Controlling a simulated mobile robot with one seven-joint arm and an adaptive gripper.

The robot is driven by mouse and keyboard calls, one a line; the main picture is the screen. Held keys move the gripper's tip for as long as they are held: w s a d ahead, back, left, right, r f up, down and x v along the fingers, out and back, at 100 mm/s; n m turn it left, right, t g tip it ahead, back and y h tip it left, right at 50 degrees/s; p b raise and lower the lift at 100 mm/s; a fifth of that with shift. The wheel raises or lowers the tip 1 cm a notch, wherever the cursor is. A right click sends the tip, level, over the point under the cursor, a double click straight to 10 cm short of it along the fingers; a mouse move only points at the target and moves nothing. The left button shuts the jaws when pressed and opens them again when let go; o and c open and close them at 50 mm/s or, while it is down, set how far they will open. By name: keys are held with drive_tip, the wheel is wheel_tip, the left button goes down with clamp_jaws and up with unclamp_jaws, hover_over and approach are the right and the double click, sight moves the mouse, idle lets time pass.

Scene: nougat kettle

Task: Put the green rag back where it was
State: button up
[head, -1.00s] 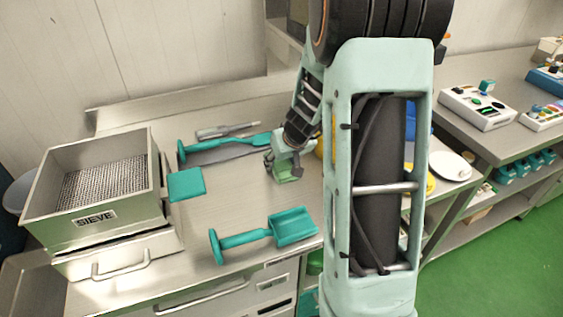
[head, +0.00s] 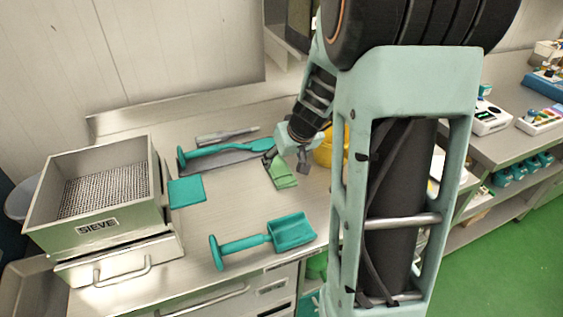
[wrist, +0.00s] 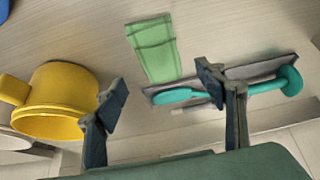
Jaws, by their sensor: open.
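The green rag (head: 283,173) lies on the steel worktop, to the right of the teal square and above the teal scoop in the head view. It is a light green folded strip; in the wrist view the rag (wrist: 153,48) lies flat and fully visible, with crease lines. My gripper (head: 287,160) is just above the rag's far end in the head view. In the wrist view my gripper (wrist: 163,88) has its fingers wide apart with nothing between them. The rag lies beyond the fingertips and looks free of them.
A teal-handled tool (head: 220,148) lies left of my gripper. A teal square (head: 187,191) and teal scoop (head: 262,240) lie nearer. The sieve box (head: 95,195) stands left. A yellow pot (wrist: 62,100) is close beside the gripper.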

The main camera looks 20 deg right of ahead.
drive_tip(key=shift+p+v, duration=0.35)
drive_tip(key=shift+v, duration=2.25)
